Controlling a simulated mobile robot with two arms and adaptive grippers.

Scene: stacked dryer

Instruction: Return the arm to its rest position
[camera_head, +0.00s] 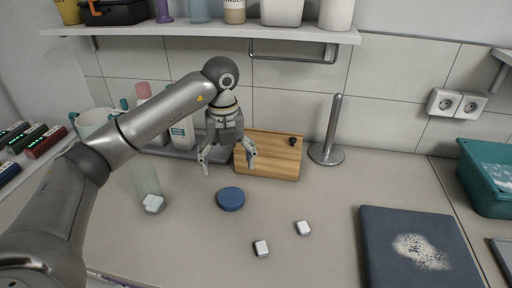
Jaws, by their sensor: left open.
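My left arm (160,120) comes in from the left, bends at a dark joint near the shelf and points its gripper down. The left gripper (228,168) is open and empty, its fingers spread above the counter in front of the wooden board (275,157). A round blue disc (230,199) lies on the counter just below and in front of it, apart from the fingers. My right gripper is not in view.
A clear glass (147,188) holding something white stands under my arm. A metal holder (327,150), dark mat (418,250) and teal bin (487,178) are right. A shelf (205,31) runs above.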

